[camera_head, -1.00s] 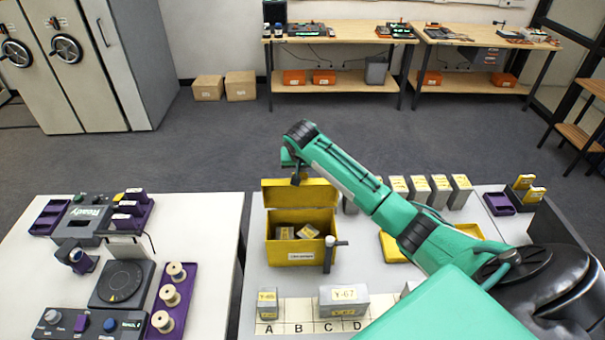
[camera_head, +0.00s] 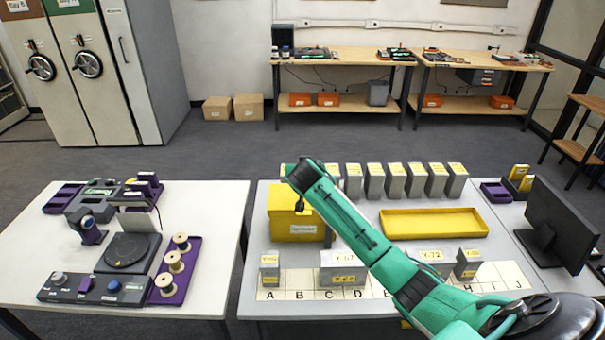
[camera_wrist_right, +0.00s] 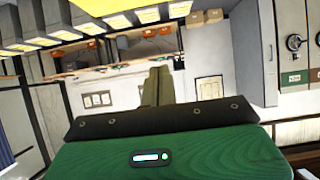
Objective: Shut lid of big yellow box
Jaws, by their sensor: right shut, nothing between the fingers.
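The big yellow box (camera_head: 293,228) stands at the left of the right-hand table in the head view, a white label on its front. Its lid (camera_head: 282,198) now lies over the top, and no opening or contents show. My right arm covers the box's upper right part, so I cannot tell whether the lid is fully flush. My right gripper (camera_wrist_right: 157,85) shows in the wrist view with its fingers together and nothing between them. In the head view its fingers are hidden around the arm's end, above or beside the box. My left gripper is out of view.
A row of grey boxes (camera_head: 397,181) stands behind a shallow yellow tray (camera_head: 433,224). More grey boxes (camera_head: 343,268) stand on the lettered strip (camera_head: 300,283) in front. A monitor (camera_head: 560,228) is at the right. The left table (camera_head: 215,230) holds devices and spools.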

